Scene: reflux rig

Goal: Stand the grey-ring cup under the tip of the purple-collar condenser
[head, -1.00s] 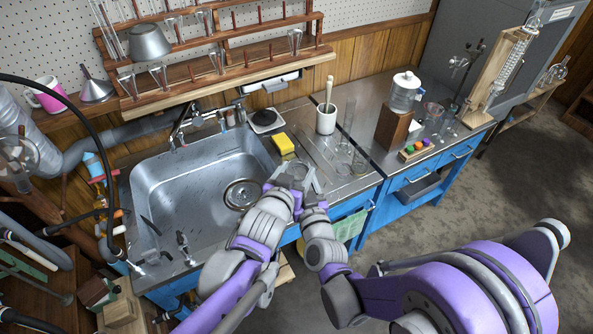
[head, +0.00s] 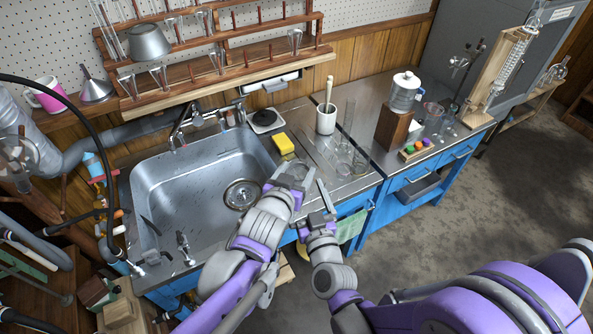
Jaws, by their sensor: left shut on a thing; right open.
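My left gripper (head: 289,181) is over the front edge of the counter, right of the sink. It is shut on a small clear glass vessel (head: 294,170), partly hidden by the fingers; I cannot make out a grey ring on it. My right gripper (head: 313,196) is open and empty, close beside the left one on its right. A coiled glass condenser (head: 511,62) is mounted on a tilted wooden board (head: 490,82) at the far right end of the counter. Its collar colour and tip are too small to tell.
The sink (head: 200,190) lies left of the grippers. Clear glassware (head: 346,158), a mortar with pestle (head: 326,119) and a yellow sponge (head: 283,143) stand nearby. A wooden block (head: 392,128), a jar (head: 405,93) and a rack of coloured balls (head: 416,149) stand toward the condenser.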

